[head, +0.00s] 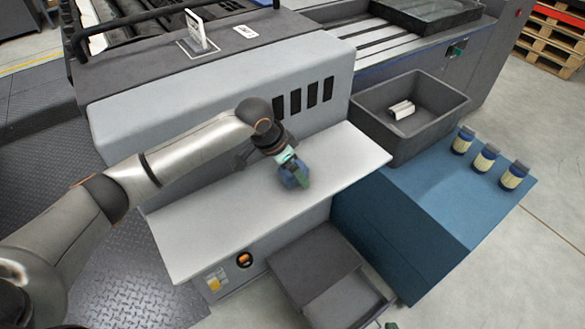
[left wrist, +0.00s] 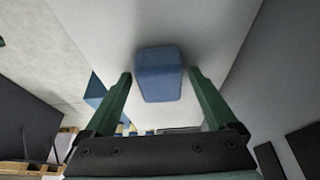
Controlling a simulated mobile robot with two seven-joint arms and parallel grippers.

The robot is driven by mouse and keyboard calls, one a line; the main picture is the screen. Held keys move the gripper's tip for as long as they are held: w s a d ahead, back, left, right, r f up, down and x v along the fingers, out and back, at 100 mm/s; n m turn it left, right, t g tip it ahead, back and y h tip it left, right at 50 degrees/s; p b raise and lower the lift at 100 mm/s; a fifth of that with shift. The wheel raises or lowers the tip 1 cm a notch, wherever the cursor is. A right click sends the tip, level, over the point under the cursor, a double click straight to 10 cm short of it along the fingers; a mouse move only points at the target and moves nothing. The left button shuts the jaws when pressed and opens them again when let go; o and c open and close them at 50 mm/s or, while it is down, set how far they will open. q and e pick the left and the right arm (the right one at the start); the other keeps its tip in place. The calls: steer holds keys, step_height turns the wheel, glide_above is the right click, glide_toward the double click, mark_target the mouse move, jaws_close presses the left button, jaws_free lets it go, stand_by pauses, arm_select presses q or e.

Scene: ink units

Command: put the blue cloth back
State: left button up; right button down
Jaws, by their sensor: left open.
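The blue cloth (head: 287,181), a compact folded block, lies on the light grey shelf (head: 215,232) of the machine. It also shows in the left wrist view (left wrist: 159,80), just beyond and between the fingertips. My left gripper (head: 296,174) is over the cloth in the head view and partly hides it. In the left wrist view my left gripper (left wrist: 160,74) is open, its green fingers apart on either side of the cloth, with no clear contact. Only a small green tip of my right gripper (head: 391,325) shows at the bottom edge of the head view.
A dark grey bin (head: 427,132) with a whitish object (head: 401,109) stands right of the shelf. Three cream jars with blue bands (head: 486,158) stand on the blue cabinet (head: 415,212). A dark open-topped container (head: 346,302) is below the shelf. The shelf's left part is clear.

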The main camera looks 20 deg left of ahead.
arm_select(q)
steer(key=shift+r, duration=0.2)
steer(key=p+v, duration=0.1)
steer(key=v, duration=1.1)
steer(key=shift+p, duration=0.35)
arm_select(e)
steer(key=shift+s+d+r, duration=0.3)
steer(key=shift+d+r, duration=0.05)
steer(key=shift+d, duration=0.15)
arm_select(q)
steer(key=shift+f, duration=0.1)
